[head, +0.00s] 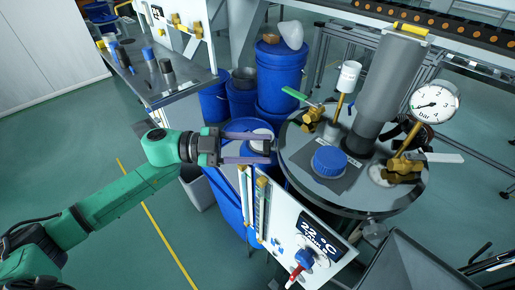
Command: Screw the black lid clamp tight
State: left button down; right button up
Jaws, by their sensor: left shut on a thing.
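My left gripper (266,147) reaches in from the left on a green arm. Its two long grey fingers lie at the left rim of the round steel vessel lid (300,143). The fingers are shut on the black lid clamp (275,145), a small dark part at the lid's edge. The fingers hide most of the clamp, so I cannot tell how tight it sits. My right gripper is not in view.
The lid carries a blue cap (330,161), a grey cylinder (384,85), brass valves and a pressure gauge (434,102). A control panel (290,235) with a 22 °C display stands in front. Blue barrels (280,75) stand behind. The floor at left is clear.

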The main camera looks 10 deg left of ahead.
pick_arm(q)
jog(key=shift+m, duration=0.5)
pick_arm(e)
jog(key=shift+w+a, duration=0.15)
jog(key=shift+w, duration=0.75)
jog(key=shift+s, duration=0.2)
pick_arm(q)
jog(key=shift+c, duration=1.9)
grip_release()
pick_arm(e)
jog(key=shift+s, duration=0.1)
